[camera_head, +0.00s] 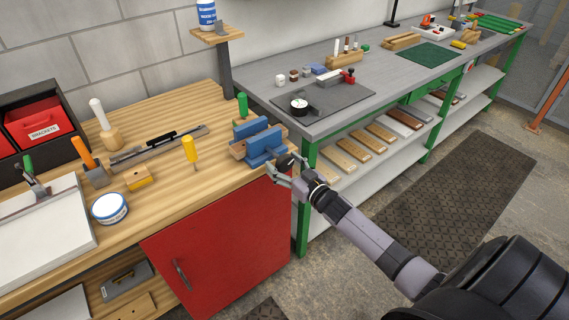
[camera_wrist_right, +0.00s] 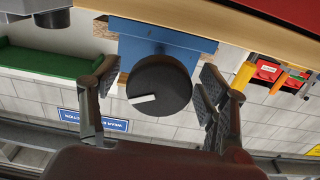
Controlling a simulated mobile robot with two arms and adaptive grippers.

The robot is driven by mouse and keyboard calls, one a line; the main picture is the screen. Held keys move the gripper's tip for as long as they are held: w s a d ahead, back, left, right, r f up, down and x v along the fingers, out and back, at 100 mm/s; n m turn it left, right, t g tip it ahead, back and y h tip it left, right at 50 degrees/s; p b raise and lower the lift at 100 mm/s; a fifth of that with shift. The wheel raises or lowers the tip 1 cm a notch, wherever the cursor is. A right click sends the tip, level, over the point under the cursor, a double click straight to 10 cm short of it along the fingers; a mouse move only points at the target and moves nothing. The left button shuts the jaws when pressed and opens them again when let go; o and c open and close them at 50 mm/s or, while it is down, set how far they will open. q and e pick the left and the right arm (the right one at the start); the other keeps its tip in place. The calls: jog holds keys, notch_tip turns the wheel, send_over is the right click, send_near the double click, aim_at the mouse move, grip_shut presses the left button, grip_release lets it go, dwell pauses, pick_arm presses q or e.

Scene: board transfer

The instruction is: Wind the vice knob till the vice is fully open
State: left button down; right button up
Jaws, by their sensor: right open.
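The blue vice (camera_head: 264,146) sits at the right front corner of the wooden bench, with two blue jaws and tan wood beside them. A narrow gap seems to show between the jaws; its exact width is hard to tell. The round dark vice knob (camera_wrist_right: 160,85) faces my right wrist camera and bears a white mark at its lower left. My right gripper (camera_head: 285,168) is at the knob, partly covering it in the head view. My left gripper is not in view.
The wooden bench (camera_head: 140,205) holds a yellow-handled tool (camera_head: 190,149), a green-handled tool (camera_head: 242,105) and a round tin (camera_head: 110,208). A red cabinet door (camera_head: 225,245) is below the vice. A grey table with green legs (camera_head: 303,200) stands close to the right.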

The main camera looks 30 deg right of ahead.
jog(key=c, duration=1.2)
jog(key=shift+n, duration=0.3)
jog(key=n, duration=0.5)
jog(key=shift+d+n+b, duration=0.1)
jog(key=shift+n+b, duration=0.3)
jog(key=n+b, duration=0.1)
jog(key=n, duration=0.5)
jog(key=o, duration=1.2)
